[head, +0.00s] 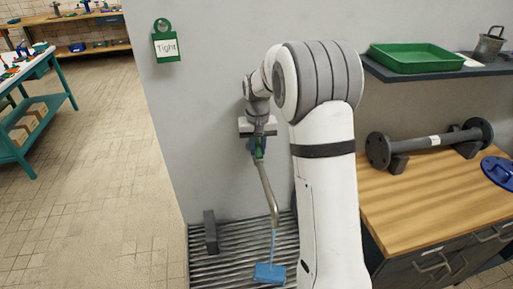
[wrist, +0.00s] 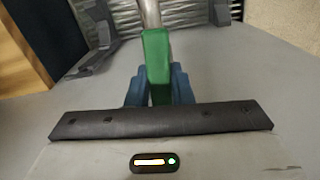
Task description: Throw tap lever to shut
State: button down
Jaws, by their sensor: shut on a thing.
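The green tap lever (wrist: 157,62) stands between the two blue fingers of my gripper (wrist: 160,88) in the wrist view. My gripper is shut on it. In the head view my gripper (head: 257,146) is at the wall, and only a small bit of green shows at the fingers. The grey tap pipe (head: 267,190) runs down from there and curves at its lower end. A light blue stream (head: 273,245) runs from the spout down to a blue block-like thing (head: 269,273) on the ribbed grate. The tap body behind my gripper is mostly hidden.
The ribbed metal grate (head: 225,262) lies below the tap, with a dark upright block (head: 210,231) on it. A wooden workbench (head: 430,200) with a flanged pipe (head: 430,142) is at right. A green "Tight" tag (head: 166,45) hangs on the wall. The floor at left is clear.

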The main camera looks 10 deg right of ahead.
aim_at(258, 146)
jog(key=m, duration=0.4)
jog(key=shift+b, duration=0.35)
jog(key=m, duration=0.4)
jog(key=shift+m, duration=0.4)
jog(key=m, duration=0.4)
jog(key=shift+b, duration=0.4)
jog(key=shift+m, duration=2)
jog(key=c, duration=1.3)
grip_release()
jog(key=shift+r, duration=0.1)
notch_tip(258, 146, up, 8)
jog(key=shift+f+b, duration=0.15)
jog(key=shift+b, duration=0.25)
